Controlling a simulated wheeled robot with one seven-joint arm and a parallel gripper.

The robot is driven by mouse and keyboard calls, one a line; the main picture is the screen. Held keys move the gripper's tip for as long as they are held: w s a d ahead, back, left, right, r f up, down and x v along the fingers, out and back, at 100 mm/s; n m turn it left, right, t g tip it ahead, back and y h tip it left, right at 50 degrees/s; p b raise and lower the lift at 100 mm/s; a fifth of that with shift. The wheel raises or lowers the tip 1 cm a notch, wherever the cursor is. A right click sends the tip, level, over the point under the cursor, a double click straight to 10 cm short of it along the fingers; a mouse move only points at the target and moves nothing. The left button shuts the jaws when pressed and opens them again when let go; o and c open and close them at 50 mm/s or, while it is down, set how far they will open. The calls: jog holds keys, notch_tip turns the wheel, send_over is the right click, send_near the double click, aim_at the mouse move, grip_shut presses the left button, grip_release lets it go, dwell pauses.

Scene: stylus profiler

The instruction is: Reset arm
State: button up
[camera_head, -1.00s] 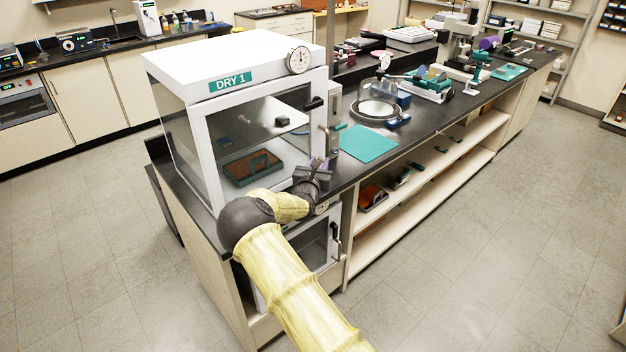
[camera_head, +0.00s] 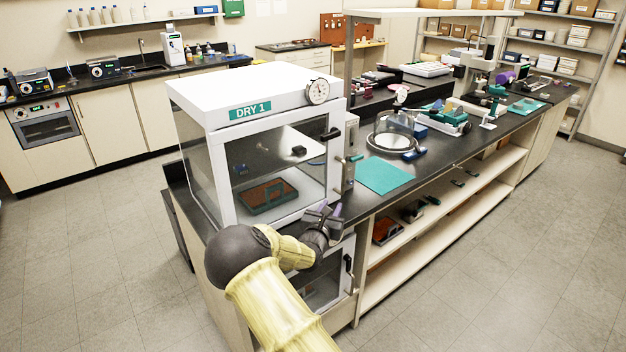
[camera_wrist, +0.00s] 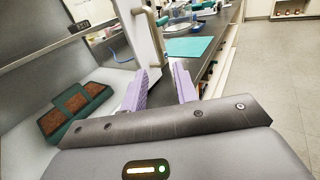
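My gripper (camera_head: 326,216) is in front of the lower right of the white DRY 1 cabinet (camera_head: 225,92), above the bench's near edge. In the wrist view its two purple fingers (camera_wrist: 162,92) stand apart with nothing between them. My arm reaches up from the bottom of the head view. The cabinet has a clear front and a round dial on its top edge. A green tray with brown contents (camera_head: 267,195) lies inside it, and this tray also shows at the left of the wrist view (camera_wrist: 66,128).
A teal mat (camera_head: 384,175) lies on the dark bench right of the cabinet. Behind it stands a round clear-covered device (camera_head: 392,138). A lower cabinet door with a black handle (camera_head: 348,264) is beside my arm. Open shelves run below the bench; the floor at right is clear.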

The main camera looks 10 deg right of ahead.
jog(key=s+d+f+m+g+h, duration=0.1)
jog(key=s+d+m+g, duration=0.5)
jog(key=s+m, duration=0.3)
jog(key=s+d+f+m+g+h, duration=0.1)
jog(key=s+d+m+g, duration=0.6)
jog(key=s, duration=0.4)
jog(key=s+a+r+m+y, duration=0.2)
jog(key=s+a+m+y, duration=0.3)
jog(key=s+a+m, duration=0.2)
jog(key=s+a+r+m+y, duration=0.2)
jog(key=s+a+m+y, duration=0.3)
jog(key=s, duration=0.6)
jog(key=shift+a+r+m, duration=0.15)
jog(key=shift+a+m, duration=0.75)
jog(key=shift+m, duration=0.2)
